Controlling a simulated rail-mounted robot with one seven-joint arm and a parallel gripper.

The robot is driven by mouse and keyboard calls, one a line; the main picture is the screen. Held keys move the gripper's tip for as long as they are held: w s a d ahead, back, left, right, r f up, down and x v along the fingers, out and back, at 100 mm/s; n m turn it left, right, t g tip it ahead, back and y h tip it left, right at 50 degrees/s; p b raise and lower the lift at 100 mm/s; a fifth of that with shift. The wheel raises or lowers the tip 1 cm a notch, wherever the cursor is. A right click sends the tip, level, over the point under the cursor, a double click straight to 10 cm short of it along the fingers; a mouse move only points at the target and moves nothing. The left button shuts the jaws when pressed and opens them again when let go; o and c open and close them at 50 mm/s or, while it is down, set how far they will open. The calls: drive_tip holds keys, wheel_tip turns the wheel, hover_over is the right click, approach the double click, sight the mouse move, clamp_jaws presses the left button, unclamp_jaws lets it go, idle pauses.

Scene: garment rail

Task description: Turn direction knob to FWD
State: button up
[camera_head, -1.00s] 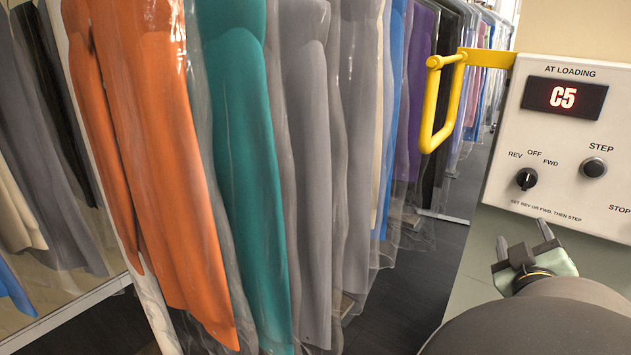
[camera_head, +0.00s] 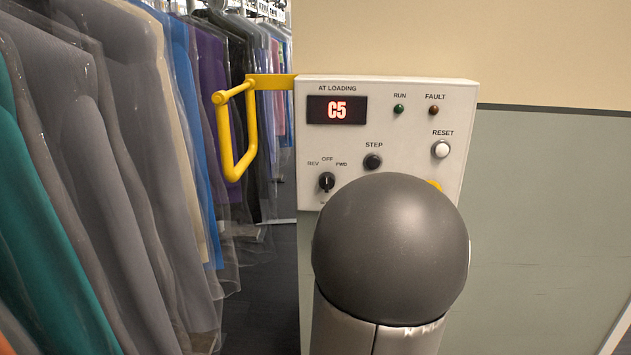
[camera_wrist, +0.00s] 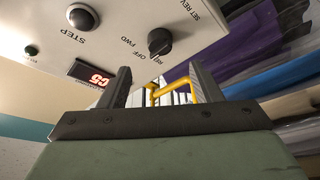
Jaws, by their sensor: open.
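The direction knob (camera_head: 327,182) is a small black rotary knob at the lower left of the white control panel (camera_head: 300,140). Its labels read REV, OFF and FWD from left to right. Its pointer looks roughly upright, toward OFF. In the wrist view the knob (camera_wrist: 160,41) shows beyond the fingertips, with the panel tilted and turned over. My gripper (camera_wrist: 160,82) is open, with nothing between its two dark fingers, and apart from the knob. In the head view my rounded grey arm link hides my gripper and the panel's lower right part.
The STEP button (camera_head: 373,161), the white RESET button (camera_head: 440,149) and a partly hidden yellow part (camera_head: 434,185) are near the knob. A yellow handle (camera_head: 230,150) juts from the panel's left side. Bagged garments (camera_head: 110,170) hang at left.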

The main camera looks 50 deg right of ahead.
drive_tip(key=p+x, duration=0.1)
drive_tip(key=x, duration=0.8)
drive_tip(key=shift+w, duration=0.1)
drive_tip(key=c, duration=1)
